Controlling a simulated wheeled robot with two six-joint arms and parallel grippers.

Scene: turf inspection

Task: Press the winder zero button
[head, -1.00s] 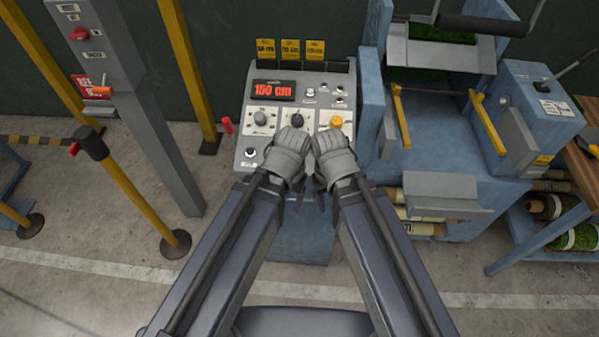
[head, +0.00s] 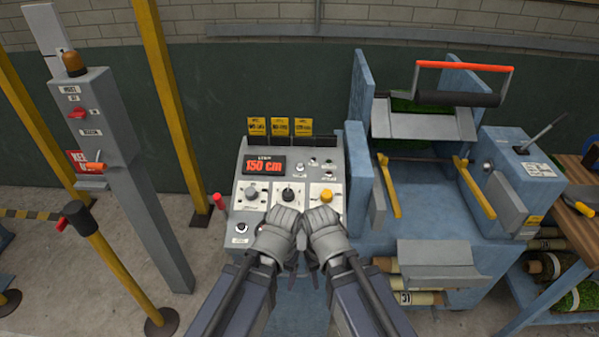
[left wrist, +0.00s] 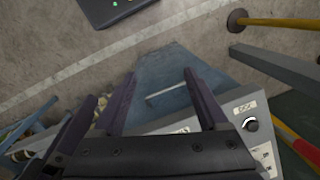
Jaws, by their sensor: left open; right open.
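The grey control console (head: 231,222) stands at centre, with a red 150 cm readout (head: 265,167). It has a grey knob (head: 251,193), a black knob (head: 288,194), a yellow knob (head: 326,196) and several small buttons near the readout. A round button (head: 241,228) sits at its lower left and also shows in the left wrist view (left wrist: 250,124). The labels are too small to tell which is winder zero. My left gripper (head: 288,263) and right gripper (head: 313,268) are side by side over the console's front edge, open and empty. They hide part of the panel.
A blue winding machine (head: 425,215) with yellow arms stands close at the right. At the left are a grey post (head: 150,190) with a red switch, yellow posts and a black-topped barrier post (head: 110,260). Yellow cards (head: 280,127) stand behind the console.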

